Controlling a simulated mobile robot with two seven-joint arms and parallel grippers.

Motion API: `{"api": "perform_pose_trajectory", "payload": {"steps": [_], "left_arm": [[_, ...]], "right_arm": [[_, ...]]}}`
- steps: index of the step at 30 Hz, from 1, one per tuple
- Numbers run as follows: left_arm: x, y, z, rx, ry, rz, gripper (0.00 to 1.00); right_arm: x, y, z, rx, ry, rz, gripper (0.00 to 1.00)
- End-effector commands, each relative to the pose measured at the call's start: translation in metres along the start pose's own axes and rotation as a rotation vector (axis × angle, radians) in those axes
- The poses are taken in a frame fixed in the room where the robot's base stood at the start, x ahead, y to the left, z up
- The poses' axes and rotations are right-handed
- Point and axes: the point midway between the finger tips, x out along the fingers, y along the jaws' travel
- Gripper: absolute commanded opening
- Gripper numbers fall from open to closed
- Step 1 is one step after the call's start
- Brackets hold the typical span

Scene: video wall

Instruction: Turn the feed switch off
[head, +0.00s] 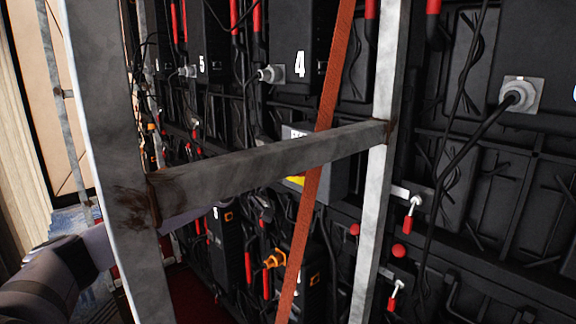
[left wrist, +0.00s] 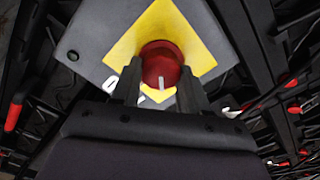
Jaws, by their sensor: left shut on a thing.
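The feed switch is a red round knob (left wrist: 160,62) with a white mark, on a yellow plate (left wrist: 131,42) fixed to a grey box (left wrist: 92,38). Parts of white lettering show beside the plate, partly hidden by the fingers. My left gripper (left wrist: 160,86) is shut on the knob, one finger on each side. In the head view the grey box (head: 330,178) is partly covered by a steel crossbar and an orange strap. Only a sliver of the yellow plate (head: 296,180) shows there; the knob and my left gripper are hidden. My right gripper is in neither view.
A steel frame with a thick post (head: 105,130), a crossbar (head: 255,165) and a thinner post (head: 372,220) stands before the video wall. My left arm passes behind the thick post. An orange strap (head: 312,190), black cables and red-handled levers (head: 408,222) are close by.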

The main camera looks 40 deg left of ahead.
Motion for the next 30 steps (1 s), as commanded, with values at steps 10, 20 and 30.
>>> {"api": "perform_pose_trajectory", "payload": {"steps": [10, 20, 30], "left_arm": [[0.000, -0.001, -0.001, -0.328, 0.003, 0.001, 0.14], [0.000, -0.002, -0.001, -0.562, 0.003, 0.001, 0.14], [0.000, -0.003, 0.000, -0.672, 0.003, 0.000, 0.14]], "right_arm": [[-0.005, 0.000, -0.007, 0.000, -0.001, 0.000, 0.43], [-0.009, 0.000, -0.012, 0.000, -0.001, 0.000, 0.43], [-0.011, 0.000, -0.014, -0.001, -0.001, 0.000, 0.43]]}}
